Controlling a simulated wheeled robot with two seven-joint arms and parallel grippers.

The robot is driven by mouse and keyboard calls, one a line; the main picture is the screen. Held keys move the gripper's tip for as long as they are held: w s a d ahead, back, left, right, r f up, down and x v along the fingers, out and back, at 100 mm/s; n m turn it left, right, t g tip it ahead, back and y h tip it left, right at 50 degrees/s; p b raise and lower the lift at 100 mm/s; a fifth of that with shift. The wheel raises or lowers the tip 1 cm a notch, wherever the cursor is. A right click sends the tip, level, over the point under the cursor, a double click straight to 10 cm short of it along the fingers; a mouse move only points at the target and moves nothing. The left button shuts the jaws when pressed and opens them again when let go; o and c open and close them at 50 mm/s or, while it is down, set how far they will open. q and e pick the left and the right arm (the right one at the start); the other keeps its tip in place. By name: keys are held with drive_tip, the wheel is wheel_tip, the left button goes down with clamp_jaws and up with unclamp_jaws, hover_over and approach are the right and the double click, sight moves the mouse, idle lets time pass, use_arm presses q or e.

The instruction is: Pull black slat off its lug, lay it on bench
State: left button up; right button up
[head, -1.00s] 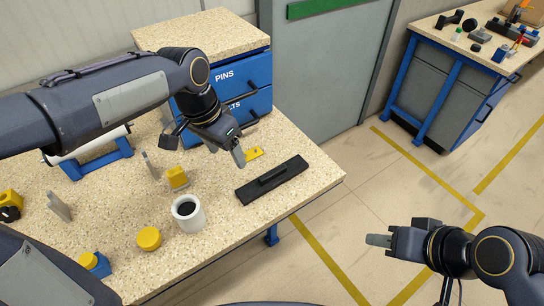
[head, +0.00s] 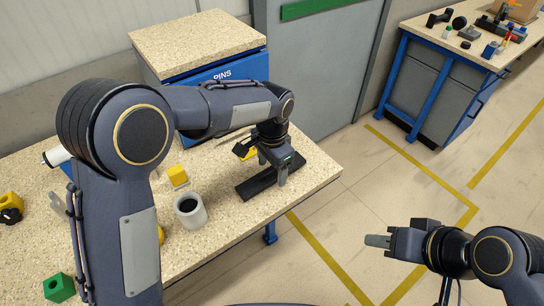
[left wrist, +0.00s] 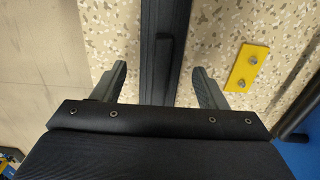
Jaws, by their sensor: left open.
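The black slat (head: 256,188), a flat bar with a raised grip along its middle, lies on the speckled bench (head: 305,180) near its right edge. My left gripper (head: 274,172) is over the slat, pointing down, and hides part of it. In the left wrist view the slat (left wrist: 156,25) runs between the two spread fingers (left wrist: 160,72), with bench surface showing on both sides, so neither finger appears to touch it. I cannot make out a lug under the slat. My right gripper (head: 378,241) is away from the bench over the floor; its finger gap is not clear.
A white cup (head: 190,210) with a dark inside and a yellow block (head: 178,176) stand left of the slat. A yellow plate with two bolts (left wrist: 248,68) lies beside it. A blue drawer cabinet (head: 240,72) is behind. A green block (head: 59,288) sits front left.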

sight(272, 169)
use_arm(q)
drive_tip(key=shift+f, duration=0.4)
drive_tip(key=shift+c, duration=0.5)
drive_tip(key=c, duration=1.1)
drive_tip(key=shift+r+p, duration=1)
drive_tip(key=shift+r, duration=0.25)
drive_tip(key=shift+r, duration=0.15)
drive_tip(key=shift+r+p, duration=1.7)
drive_tip(key=shift+r, duration=0.2)
drive_tip(key=shift+s+f, duration=0.1)
